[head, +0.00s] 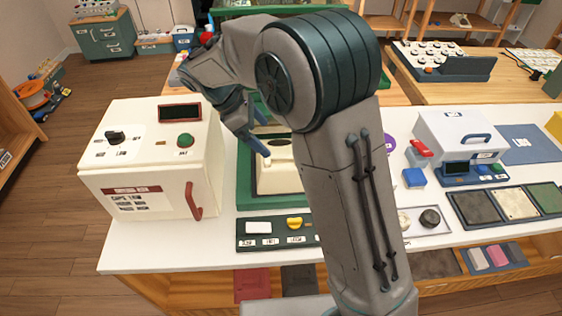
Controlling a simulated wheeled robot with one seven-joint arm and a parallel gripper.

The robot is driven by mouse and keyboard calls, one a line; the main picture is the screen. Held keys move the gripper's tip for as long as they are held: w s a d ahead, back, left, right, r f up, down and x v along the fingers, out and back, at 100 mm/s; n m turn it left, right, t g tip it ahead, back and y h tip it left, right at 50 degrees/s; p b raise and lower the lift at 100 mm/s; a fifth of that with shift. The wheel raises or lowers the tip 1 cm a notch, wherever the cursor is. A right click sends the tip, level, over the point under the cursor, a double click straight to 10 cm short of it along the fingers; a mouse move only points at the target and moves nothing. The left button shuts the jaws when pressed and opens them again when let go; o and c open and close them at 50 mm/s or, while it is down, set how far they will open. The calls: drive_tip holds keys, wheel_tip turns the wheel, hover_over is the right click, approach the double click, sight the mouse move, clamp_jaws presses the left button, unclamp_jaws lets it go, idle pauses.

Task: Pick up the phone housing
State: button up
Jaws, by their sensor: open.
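A cream piece with a dark oval on top, which looks like the phone housing (284,157), sits in a green frame (244,187) in the middle of the white table. My arm hides its right side. My gripper (261,148) is open and points down at the upper left of the cream piece. One pale-tipped finger shows close to it; the other finger is mostly hidden. I cannot tell whether the finger touches the piece. Nothing shows held.
A cream machine with a red handle (193,201) stands left of the green frame. A dark panel with a yellow knob (294,223) lies in front. Right of my arm are a blue block (414,177), a white box (458,130) and sample tiles (515,203).

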sight(281, 155)
drive_tip(key=p+x, duration=0.1)
drive_tip(key=x, duration=0.7)
drive_tip(key=shift+f, duration=0.4)
drive_tip(key=shift+s, duration=0.15)
clamp_jaws()
